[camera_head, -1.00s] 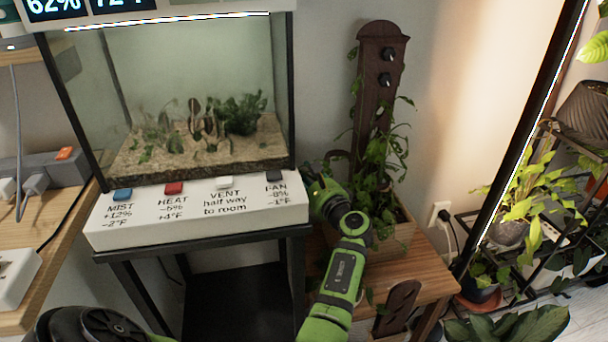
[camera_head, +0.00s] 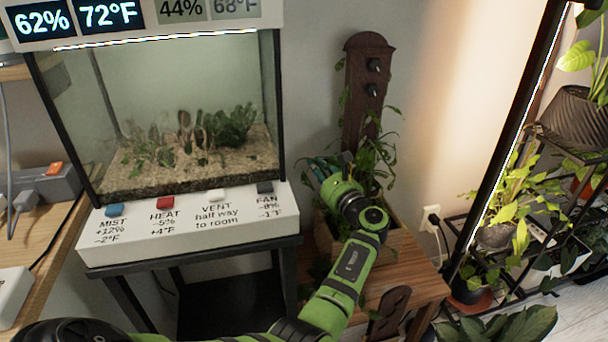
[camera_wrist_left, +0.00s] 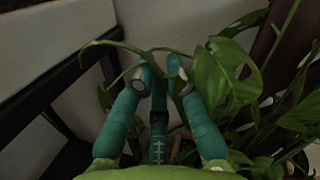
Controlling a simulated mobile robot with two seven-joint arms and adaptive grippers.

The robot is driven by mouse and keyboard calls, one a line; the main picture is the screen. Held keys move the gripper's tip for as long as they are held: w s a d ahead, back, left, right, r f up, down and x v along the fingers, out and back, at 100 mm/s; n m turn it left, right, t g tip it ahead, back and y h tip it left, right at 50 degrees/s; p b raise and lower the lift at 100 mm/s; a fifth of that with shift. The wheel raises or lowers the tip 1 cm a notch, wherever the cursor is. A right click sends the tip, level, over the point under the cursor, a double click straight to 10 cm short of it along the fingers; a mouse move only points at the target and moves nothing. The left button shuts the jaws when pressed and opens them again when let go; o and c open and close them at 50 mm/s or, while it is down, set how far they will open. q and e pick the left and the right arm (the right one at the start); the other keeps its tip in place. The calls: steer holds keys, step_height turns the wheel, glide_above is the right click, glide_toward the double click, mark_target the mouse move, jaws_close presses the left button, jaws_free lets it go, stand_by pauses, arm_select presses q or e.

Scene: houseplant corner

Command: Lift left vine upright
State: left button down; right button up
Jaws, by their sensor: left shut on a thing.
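My left gripper (camera_head: 328,168) is shut on a thin green vine stem in front of the dark wooden plant support. In the left wrist view its teal fingers (camera_wrist_left: 155,78) close around the left vine (camera_wrist_left: 183,52), which bends over at the tips with a broad leaf on the right. The dark wooden support (camera_head: 355,100) stands upright with two black knobs (camera_head: 374,65). Leafy vine growth (camera_head: 375,160) surrounds its lower part in a wooden planter box (camera_head: 390,247). My arm hides part of the planter. My right gripper is not in view.
A glass terrarium (camera_head: 200,100) stands left of the planter, above a white control panel (camera_head: 190,232) with several coloured buttons. The planter sits on a wooden stand (camera_head: 415,283). A black plant rack (camera_head: 520,260) stands to the right.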

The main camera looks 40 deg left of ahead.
arm_select(q)
steer(key=w+d+r+m, duration=0.1)
steer(key=w+d+r+m+b, duration=0.1)
steer(key=w, duration=0.1)
steer(key=shift+w+d+t, duration=0.15)
steer(key=shift+d+t, duration=0.15)
steer(key=shift+t, duration=0.1)
steer(key=shift+w+d+r+m+b, duration=0.2)
steer(key=shift+w+d+m+b, duration=0.1)
steer(key=shift+w+d+m, duration=0.4)
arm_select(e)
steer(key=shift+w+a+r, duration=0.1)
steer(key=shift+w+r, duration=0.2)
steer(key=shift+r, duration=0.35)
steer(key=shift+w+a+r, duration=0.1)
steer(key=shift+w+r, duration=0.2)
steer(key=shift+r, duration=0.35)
arm_select(q)
steer(key=shift+s+a, duration=0.1)
steer(key=shift+a, duration=0.1)
steer(key=c, duration=1.2)
jaws_free()
steer(key=shift+f, duration=0.1)
